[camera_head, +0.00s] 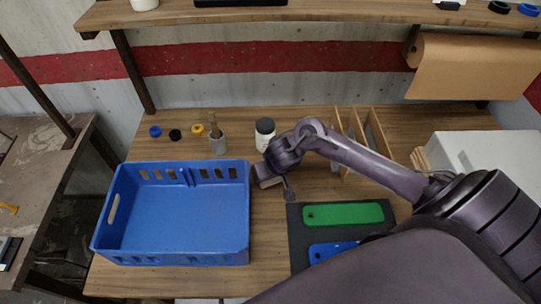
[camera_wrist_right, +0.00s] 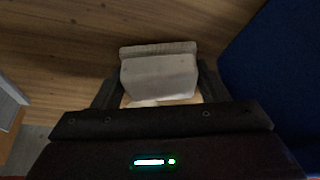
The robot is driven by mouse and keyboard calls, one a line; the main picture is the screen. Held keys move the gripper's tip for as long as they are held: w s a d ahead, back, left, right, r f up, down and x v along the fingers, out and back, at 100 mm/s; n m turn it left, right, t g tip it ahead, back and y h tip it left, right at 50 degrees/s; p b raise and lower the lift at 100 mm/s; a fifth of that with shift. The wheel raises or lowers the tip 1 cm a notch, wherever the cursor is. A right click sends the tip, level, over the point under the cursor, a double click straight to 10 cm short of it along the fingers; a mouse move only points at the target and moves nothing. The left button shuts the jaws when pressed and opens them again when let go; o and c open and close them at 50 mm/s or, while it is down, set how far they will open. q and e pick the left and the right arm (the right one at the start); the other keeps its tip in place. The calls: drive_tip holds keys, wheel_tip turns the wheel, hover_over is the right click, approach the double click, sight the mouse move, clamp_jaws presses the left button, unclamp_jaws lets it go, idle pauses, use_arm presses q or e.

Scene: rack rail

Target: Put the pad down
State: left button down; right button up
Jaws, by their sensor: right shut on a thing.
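My right gripper (camera_head: 272,176) comes in from the right and is just right of the blue crate, low over the wooden table. It is shut on the pad (camera_wrist_right: 158,76), a pale grey block with a thin, wider layer along its far edge. The pad sits between the two fingers in the right wrist view (camera_wrist_right: 158,88). In the head view only a small pale part of the pad (camera_head: 269,183) shows under the gripper. I cannot tell whether the pad touches the table. My left gripper is out of view.
The empty blue crate (camera_head: 243,257) stands left on the table (camera_head: 270,222). A dark mat (camera_head: 298,238) with a green piece (camera_head: 343,214) and a blue piece (camera_head: 330,250) lies right. A dark-lidded jar (camera_head: 265,134), a brush cup (camera_head: 218,143) and wooden dividers (camera_head: 362,128) stand behind.

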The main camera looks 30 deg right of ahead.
drive_tip(key=shift+f, duration=0.1)
drive_tip(key=o, duration=0.7)
drive_tip(key=shift+r, duration=0.4)
drive_tip(key=p+v, duration=0.6)
drive_tip(key=v, duration=0.5)
drive_tip(key=shift+s+r, duration=0.15)
drive_tip(key=shift+r, duration=0.15)
drive_tip(key=shift+a+f, duration=0.1)
